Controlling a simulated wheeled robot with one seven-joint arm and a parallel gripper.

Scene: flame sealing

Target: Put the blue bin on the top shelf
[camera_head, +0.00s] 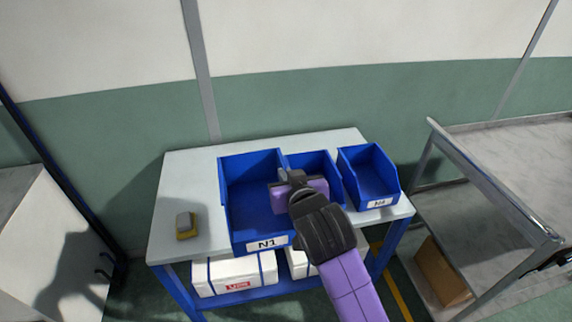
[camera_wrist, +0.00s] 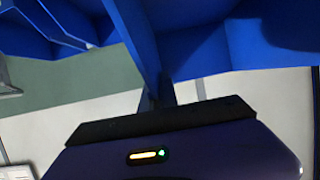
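Three blue bins stand side by side on a white-topped table: a large bin labelled N1 (camera_head: 235,215), a middle bin (camera_head: 318,160) and a right bin (camera_head: 370,170) with a hard-to-read label. My gripper (camera_head: 284,178) is over the wall between the large and middle bins and partly hides both. In the wrist view, blue bin walls (camera_wrist: 195,50) fill the top, and one wall edge meets the narrow finger area of my gripper (camera_wrist: 165,92). Whether the fingers are closed on that wall cannot be told. A grey metal cart at the right has a bare top shelf (camera_head: 515,150).
A yellow and grey block (camera_head: 186,226) lies on the table's left part (camera_head: 185,185). White boxes (camera_head: 235,275) sit on its lower shelf. A cardboard box (camera_head: 442,272) is on the cart's lower level. A white cabinet (camera_head: 45,240) stands at left, and the wall is close behind.

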